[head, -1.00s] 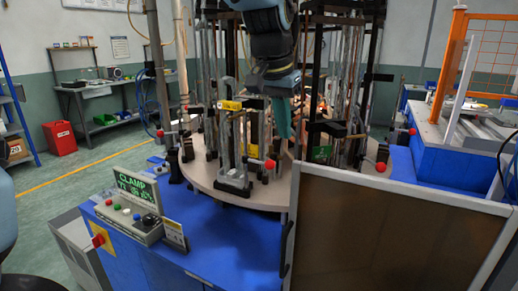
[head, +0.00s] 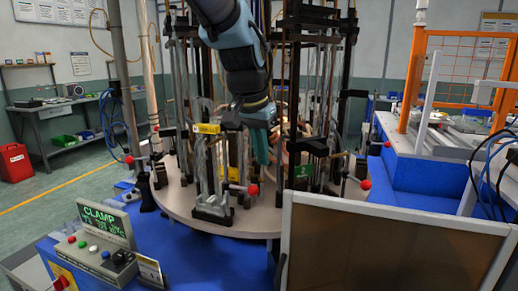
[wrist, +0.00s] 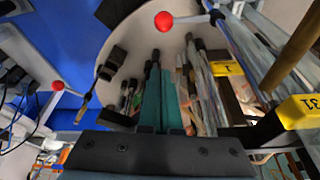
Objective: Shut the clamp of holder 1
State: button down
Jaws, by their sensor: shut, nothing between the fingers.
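The front holder (head: 212,208) stands upright on the round table with clear tubes and a yellow label (head: 207,129), too small to read. Its clamp lever ends in a red ball (head: 253,190) on the right side. My gripper (head: 261,148), with teal fingers, is shut and empty, pointing down behind and above that ball, apart from it. In the wrist view the shut fingers (wrist: 164,100) point toward the table. A red ball on a lever (wrist: 164,21) lies beyond the tips, and a yellow plate reading 1 (wrist: 227,68) is to their right. The clamp's jaw is hard to make out.
A holder with a green plate reading 2 (head: 303,172) and a red ball lever (head: 366,184) stands to the right. Tall tubes and dark posts crowd the round table (head: 180,205). A framed brown panel (head: 385,245) blocks the front right. The control box (head: 100,245) is front left.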

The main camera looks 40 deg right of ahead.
aim_at(254, 187)
jog(key=f+p, duration=0.1)
jog(key=a+f+p, duration=0.1)
jog(key=f, duration=0.1)
jog(key=a+f, duration=0.1)
jog(key=f, duration=0.1)
jog(key=shift+s+f+p, duration=0.2)
jog(key=shift+s+p, duration=0.2)
jog(key=shift+s+a+f+m+g+b, duration=0.1)
jog(key=shift+s+a+m+g+b, duration=0.2)
jog(key=shift+m+b, duration=0.65)
jog(key=m+b, duration=0.1)
jog(key=b, duration=0.1)
jog(key=a+m+b, duration=0.1)
jog(key=b, duration=0.1)
jog(key=shift+s+a+f+g, duration=0.1)
jog(key=shift+s+f+g, duration=0.15)
jog(key=shift+s+g, duration=0.05)
jog(key=a+m+g+y+b, duration=0.1)
jog(key=a+m+g+b, duration=0.2)
jog(key=a+m+b, duration=0.5)
jog(key=shift+w+r+m+y+b, duration=0.4)
jog(key=shift+m+b, duration=0.1)
jog(key=shift+m, duration=2.05)
jog(key=shift+a, duration=0.15)
